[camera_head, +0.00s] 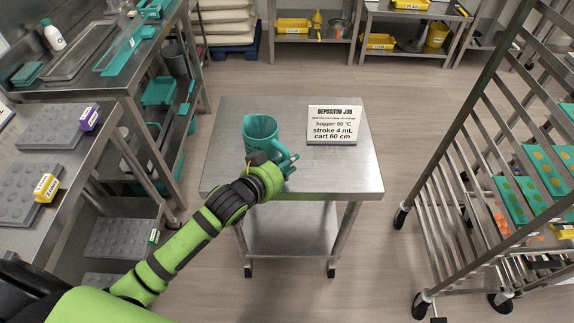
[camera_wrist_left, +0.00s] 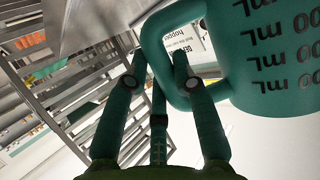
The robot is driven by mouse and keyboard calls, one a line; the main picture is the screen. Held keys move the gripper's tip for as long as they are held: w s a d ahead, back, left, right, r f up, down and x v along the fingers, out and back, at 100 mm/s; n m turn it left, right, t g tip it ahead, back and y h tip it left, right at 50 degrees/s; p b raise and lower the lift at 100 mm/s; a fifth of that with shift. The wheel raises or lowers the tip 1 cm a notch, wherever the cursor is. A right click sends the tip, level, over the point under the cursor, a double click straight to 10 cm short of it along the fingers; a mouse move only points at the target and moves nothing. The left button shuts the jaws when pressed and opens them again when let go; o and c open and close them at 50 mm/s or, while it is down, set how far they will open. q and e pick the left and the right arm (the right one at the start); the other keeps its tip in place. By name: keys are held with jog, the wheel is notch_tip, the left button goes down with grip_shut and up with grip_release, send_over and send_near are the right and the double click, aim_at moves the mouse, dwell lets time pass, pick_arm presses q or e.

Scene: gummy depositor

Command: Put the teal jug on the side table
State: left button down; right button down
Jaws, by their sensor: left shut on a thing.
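The teal jug (camera_head: 259,128) is upright over the left part of the steel side table (camera_head: 335,175) in the head view. My left gripper (camera_head: 289,163) reaches in from the lower left at the jug's near right side. In the left wrist view my left gripper (camera_wrist_left: 160,65) is shut on the handle of the teal jug (camera_wrist_left: 275,60), whose mL markings appear upside down. I cannot tell whether the jug's base touches the tabletop, because the gripper and jug hide it. My right gripper is not in view.
A white sign (camera_head: 333,125) stands on the side table, right of the jug. The table's front right is clear. A wheeled metal rack (camera_head: 480,150) with trays stands to the right. Steel benches with grey moulds (camera_head: 58,127) stand on the left.

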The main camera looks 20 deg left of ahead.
pick_arm(q)
jog(key=shift+f, duration=0.65)
jog(key=shift+f, duration=0.2)
jog(key=c, duration=1)
grip_release()
jog(key=shift+s+r, duration=0.1)
jog(key=shift+r, duration=0.1)
jog(key=v, duration=1.2)
jog(key=shift+b, duration=0.3)
